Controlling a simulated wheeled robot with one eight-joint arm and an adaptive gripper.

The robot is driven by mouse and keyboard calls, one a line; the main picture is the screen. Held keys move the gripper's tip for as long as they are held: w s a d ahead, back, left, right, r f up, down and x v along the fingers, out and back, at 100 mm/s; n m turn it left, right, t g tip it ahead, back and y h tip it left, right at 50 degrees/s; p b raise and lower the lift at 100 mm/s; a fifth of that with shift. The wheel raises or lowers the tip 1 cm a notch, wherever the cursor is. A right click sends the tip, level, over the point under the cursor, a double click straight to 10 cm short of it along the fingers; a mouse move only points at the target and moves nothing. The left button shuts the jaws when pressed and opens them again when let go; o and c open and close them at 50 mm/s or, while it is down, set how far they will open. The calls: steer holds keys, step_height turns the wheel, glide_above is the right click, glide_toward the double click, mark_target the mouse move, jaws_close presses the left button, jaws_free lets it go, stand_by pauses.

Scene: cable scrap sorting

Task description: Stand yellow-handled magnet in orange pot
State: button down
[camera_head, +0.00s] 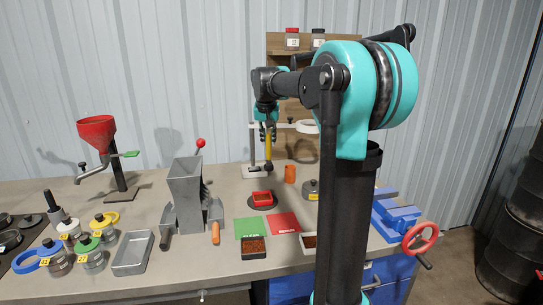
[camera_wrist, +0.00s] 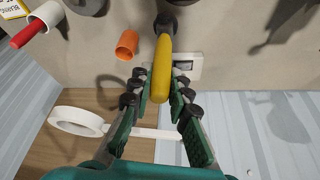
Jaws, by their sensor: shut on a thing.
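The yellow-handled magnet (camera_head: 268,147) hangs upright below my gripper (camera_head: 266,122) in the head view, its dark end down, above the back of the bench. In the wrist view my gripper (camera_wrist: 160,92) is shut on the yellow handle (camera_wrist: 162,68), and the magnet's dark head (camera_wrist: 166,24) is at the far end. The orange pot (camera_head: 290,174) stands on the bench to the right of the magnet in the head view. In the wrist view the orange pot (camera_wrist: 127,44) is left of the handle, apart from it. The pot's inside is mostly hidden.
A white stand with a ring (camera_head: 252,150) is close beside the magnet. A red tray (camera_head: 262,198) on a dark round base and a dark weight-like object (camera_head: 311,188) stand nearby. A grey hopper (camera_head: 187,190) is to the left, and a blue vise (camera_head: 398,214) to the right.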

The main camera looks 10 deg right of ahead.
steer(key=w+d+r, duration=0.2)
steer(key=w+d, duration=0.7)
steer(key=d, duration=0.3)
step_height(320, 180, down, 11)
steer(key=shift+w+a+f, duration=0.15)
steer(key=shift+f, duration=0.05)
stand_by(0.6)
steer(key=c, duration=1.3)
jaws_free()
steer(key=shift+c, duration=0.2)
steer(key=v, duration=1.2)
